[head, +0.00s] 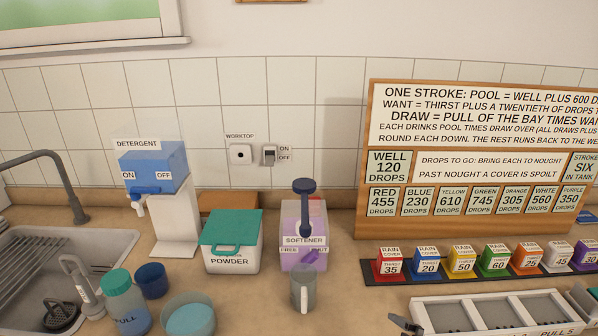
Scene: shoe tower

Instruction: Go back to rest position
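I make out neither of my grippers for certain in the head view. A small dark grey part (405,323) shows at the left end of a light grey tray (424,318) at the bottom right. Another grey part (582,300) shows at the tray's right end. I cannot tell what these two parts are. Nothing is seen held above the worktop.
A sink (110,243) is at left. Cups, a teal-lidded powder box (233,262), a blue detergent dispenser (155,172), a purple softener dispenser (304,250) and a grey jug (303,287) stand on the worktop. Coloured rain covers line a dark strip (405,277) below the sign board (365,215).

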